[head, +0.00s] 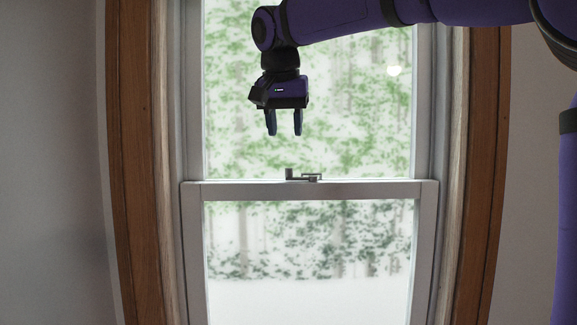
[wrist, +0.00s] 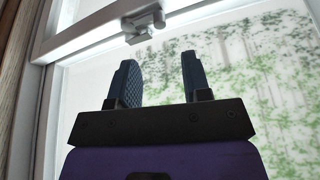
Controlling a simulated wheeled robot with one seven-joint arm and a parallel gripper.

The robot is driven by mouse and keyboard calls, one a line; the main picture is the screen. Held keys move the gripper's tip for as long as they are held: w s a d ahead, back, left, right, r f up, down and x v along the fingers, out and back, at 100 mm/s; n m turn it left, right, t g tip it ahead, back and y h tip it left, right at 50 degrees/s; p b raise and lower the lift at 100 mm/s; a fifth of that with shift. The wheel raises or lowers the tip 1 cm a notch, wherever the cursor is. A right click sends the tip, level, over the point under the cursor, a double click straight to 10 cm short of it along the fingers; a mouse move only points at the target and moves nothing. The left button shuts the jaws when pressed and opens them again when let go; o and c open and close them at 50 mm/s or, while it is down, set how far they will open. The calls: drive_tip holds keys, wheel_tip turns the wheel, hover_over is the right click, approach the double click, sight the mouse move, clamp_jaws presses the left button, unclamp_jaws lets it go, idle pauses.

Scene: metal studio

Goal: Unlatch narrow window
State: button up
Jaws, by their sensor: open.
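The narrow window (head: 310,191) has a white frame with a meeting rail across its middle. A small grey latch (head: 303,175) sits on top of that rail, near its centre. My gripper (head: 285,132) points down above the latch and slightly to its left in the head view, apart from it. Its two dark fingers are spread with nothing between them. In the wrist view the gripper (wrist: 165,88) shows open fingers, and the latch (wrist: 143,24) is beyond the fingertips on the white rail. I cannot tell whether the latch is locked.
Brown wooden trim (head: 137,160) lines the left side of the window, with matching trim (head: 486,160) on the right. Grey wall (head: 50,160) lies beyond the left trim. The glass behind shows blurred greenery. The space between my fingers and the latch looks clear.

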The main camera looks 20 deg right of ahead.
drive_tip(key=x, duration=0.9)
drive_tip(key=shift+f, duration=0.15)
drive_tip(key=shift+s, duration=0.1)
clamp_jaws()
